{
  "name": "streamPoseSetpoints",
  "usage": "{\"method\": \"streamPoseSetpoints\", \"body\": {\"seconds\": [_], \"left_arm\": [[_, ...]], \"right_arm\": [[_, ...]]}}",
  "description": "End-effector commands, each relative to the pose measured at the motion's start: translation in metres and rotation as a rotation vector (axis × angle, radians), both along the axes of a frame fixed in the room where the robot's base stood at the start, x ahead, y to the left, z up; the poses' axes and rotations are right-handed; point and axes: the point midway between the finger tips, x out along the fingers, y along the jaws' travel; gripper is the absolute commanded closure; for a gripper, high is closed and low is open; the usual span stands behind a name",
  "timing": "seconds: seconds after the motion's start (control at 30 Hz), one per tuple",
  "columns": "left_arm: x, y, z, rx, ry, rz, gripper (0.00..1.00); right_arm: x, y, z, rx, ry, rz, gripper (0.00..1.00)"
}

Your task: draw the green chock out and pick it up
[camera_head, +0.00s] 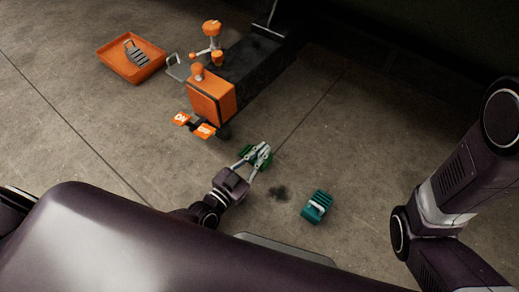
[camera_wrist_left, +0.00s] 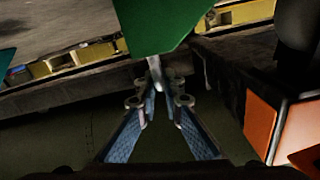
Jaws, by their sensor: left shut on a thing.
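The green chock (camera_head: 247,153) is at my left gripper (camera_head: 256,158), right of the orange machine's front end in the head view. In the left wrist view the chock (camera_wrist_left: 160,22) shows as a dark green plate at the top. The fingers of my left gripper (camera_wrist_left: 156,84) close on a pale bar under it. Whether the chock touches the floor I cannot tell. My right arm shows at the right of the head view, but its gripper is out of the picture.
A teal block (camera_head: 318,204) with a pale handle lies on the floor at the right. An orange machine (camera_head: 212,96) with pedals (camera_head: 193,125) stands behind the gripper. An orange tray (camera_head: 113,56) holding a grey part (camera_head: 136,53) lies at the back left. Floor at the left is clear.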

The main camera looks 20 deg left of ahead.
Motion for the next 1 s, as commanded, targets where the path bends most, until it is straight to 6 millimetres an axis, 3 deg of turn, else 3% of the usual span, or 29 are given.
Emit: {"method": "streamPoseSetpoints", "body": {"seconds": [0.5,0.53,0.7,1.0], "left_arm": [[-0.001,-0.0028,-0.0019,0.002,0.004,-0.002,1.0],[-0.001,-0.0028,-0.0019,0.002,0.004,-0.002,0.92],[-0.0007,-0.0026,-0.0015,0.001,0.003,-0.002,0.73],[-0.0012,-0.0017,-0.0007,0.0,0.001,-0.001,0.72]], "right_arm": [[-0.0001,0.0,0.0015,0.0,0.0,0.0,0.41],[-0.0001,0.0001,0.0015,0.0,0.0,0.0,0.41],[-0.0001,0.0001,0.0015,0.0,0.0,0.0,0.41],[0.0013,-0.0002,0.0017,0.001,0.004,0.002,0.41]]}}
